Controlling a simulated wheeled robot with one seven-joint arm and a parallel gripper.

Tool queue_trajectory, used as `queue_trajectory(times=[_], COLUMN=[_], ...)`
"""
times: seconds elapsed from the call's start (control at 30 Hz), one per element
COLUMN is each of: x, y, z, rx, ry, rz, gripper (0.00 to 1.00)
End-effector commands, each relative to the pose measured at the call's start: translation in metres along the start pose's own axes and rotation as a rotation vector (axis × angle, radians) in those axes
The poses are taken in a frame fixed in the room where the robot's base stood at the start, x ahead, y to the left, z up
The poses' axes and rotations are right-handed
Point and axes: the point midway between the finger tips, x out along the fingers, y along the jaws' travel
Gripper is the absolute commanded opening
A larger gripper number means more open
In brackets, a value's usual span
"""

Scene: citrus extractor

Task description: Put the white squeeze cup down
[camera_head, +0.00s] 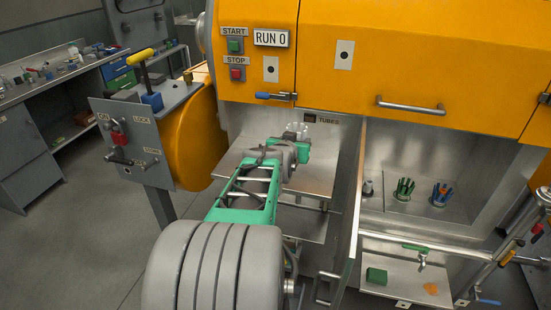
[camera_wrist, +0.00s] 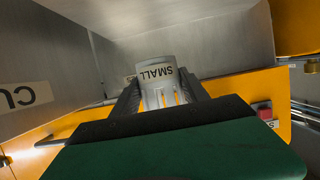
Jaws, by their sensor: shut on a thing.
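The white squeeze cup (camera_wrist: 155,72) shows in the wrist view as a pale cup with a label reading SMALL, upside down in the picture. Slots show in its lower part. My gripper (camera_wrist: 163,93) is shut on it, with one dark finger on each side. In the head view my gripper (camera_head: 297,138) is in front of the orange machine, above a steel shelf (camera_head: 312,178) under the TUBES label. Only a small pale part of the cup shows there, and my arm hides much of the shelf.
A steel divider (camera_head: 350,215) stands right of my arm. A lever panel (camera_head: 125,140) is at left.

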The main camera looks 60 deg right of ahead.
Motion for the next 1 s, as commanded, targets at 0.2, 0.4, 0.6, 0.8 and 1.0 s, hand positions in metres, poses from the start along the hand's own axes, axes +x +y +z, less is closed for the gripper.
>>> queue_trajectory(times=[0.2,0.4,0.6,0.8,1.0], x=[0.032,0.048,0.059,0.062,0.064], y=[-0.048,-0.066,-0.069,-0.069,-0.069], z=[0.032,0.051,0.077,0.084,0.088], rx=[-0.004,0.000,-0.002,0.002,0.001], ry=[-0.006,0.001,-0.003,0.003,0.002], rz=[-0.001,0.001,0.002,0.001,0.001], gripper=[0.00,0.00,0.00,0.00,0.53])
